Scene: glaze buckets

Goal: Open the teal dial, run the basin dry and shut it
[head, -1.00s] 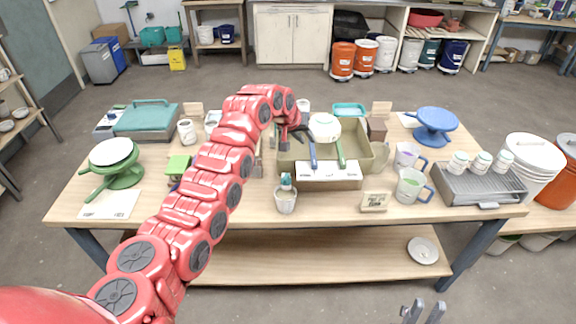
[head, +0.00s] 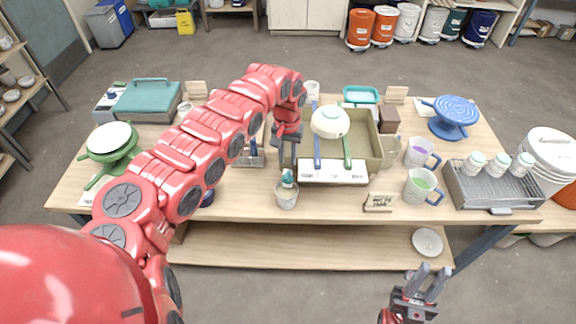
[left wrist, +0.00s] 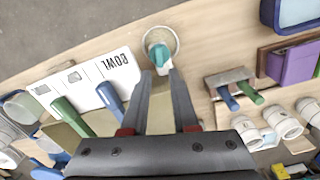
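The teal dial (head: 288,178) sits just above a small pale cup (head: 287,197) at the table's front edge, left of the olive basin (head: 368,143). The dial also shows in the left wrist view (left wrist: 160,58), over the cup's mouth. My left gripper (head: 288,160) points down above the dial. In the left wrist view its fingers (left wrist: 160,75) are apart, with the dial just beyond and between their tips; I cannot tell whether they touch it. A white bowl-shaped thing with blue and green handles covers much of the basin, so any liquid is hidden. My right gripper (head: 426,284) is open and empty before the table.
A labelled white card (head: 333,172) lines the basin's front. Mugs with purple and green contents (head: 420,186) and a wooden sign (head: 380,202) stand to the right. A grey rack with small jars (head: 493,185) is further right. A handled rack (head: 249,156) stands left of the gripper.

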